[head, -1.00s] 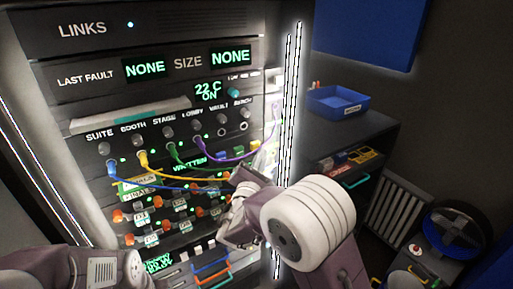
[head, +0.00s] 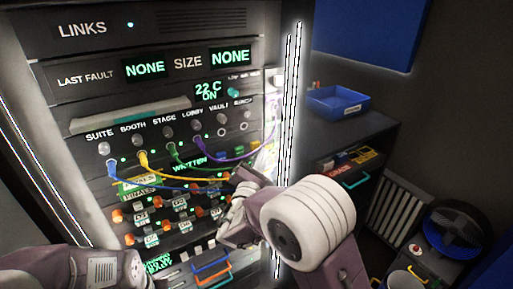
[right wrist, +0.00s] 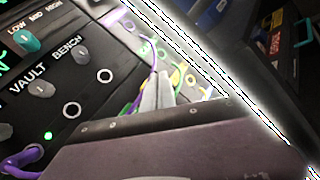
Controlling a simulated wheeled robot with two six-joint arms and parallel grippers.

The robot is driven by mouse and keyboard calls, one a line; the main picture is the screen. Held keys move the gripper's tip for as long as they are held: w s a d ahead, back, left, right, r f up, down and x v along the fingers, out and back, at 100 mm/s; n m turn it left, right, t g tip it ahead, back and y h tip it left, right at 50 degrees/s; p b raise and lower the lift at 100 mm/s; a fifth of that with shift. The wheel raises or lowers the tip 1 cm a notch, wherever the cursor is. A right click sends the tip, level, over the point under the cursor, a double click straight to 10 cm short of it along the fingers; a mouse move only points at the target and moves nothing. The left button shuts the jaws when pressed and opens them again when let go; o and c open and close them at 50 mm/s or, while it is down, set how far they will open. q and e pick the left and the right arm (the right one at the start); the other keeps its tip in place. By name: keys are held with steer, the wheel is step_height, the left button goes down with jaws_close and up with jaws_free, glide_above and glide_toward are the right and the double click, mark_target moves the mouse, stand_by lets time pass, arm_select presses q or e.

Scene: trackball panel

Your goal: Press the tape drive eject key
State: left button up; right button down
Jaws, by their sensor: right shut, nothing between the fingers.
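The rack panel (head: 100,50) fills the left and centre of the head view. I cannot make out which key is the tape drive eject key. A row of small pale keys (head: 197,250) sits low on the panel, beside a green-lit display (head: 159,263). My right gripper (head: 236,208) is in front of the panel's lower right part and hides some of it. In the right wrist view its grey fingers (right wrist: 156,92) are together and empty, near yellow and green parts; contact cannot be told. My left arm shows at the lower left, but its gripper is not visible.
Blue, yellow, green and purple cables (head: 185,178) hang across the panel above the keys. A bright vertical strip (head: 288,130) edges the rack on the right. A dark cabinet with a blue tray (head: 338,101) and a round fan (head: 456,228) stand farther right.

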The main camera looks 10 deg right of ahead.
steer(key=shift+w, duration=0.1)
steer(key=shift+w+a, duration=0.15)
steer(key=shift+w, duration=0.15)
steer(key=shift+w+a+b, duration=0.1)
steer(key=shift+w+b, duration=0.25)
steer(key=shift+w, duration=0.05)
stand_by(0.5)
stand_by(0.4)
steer(key=shift+s+d+b, duration=0.25)
steer(key=shift+s+b, duration=0.2)
steer(key=shift+s, duration=0.35)
steer(key=s, duration=0.1)
steer(key=s+d+b, duration=0.1)
steer(key=s, duration=0.1)
steer(key=s+b, duration=0.1)
steer(key=shift+s+d, duration=0.35)
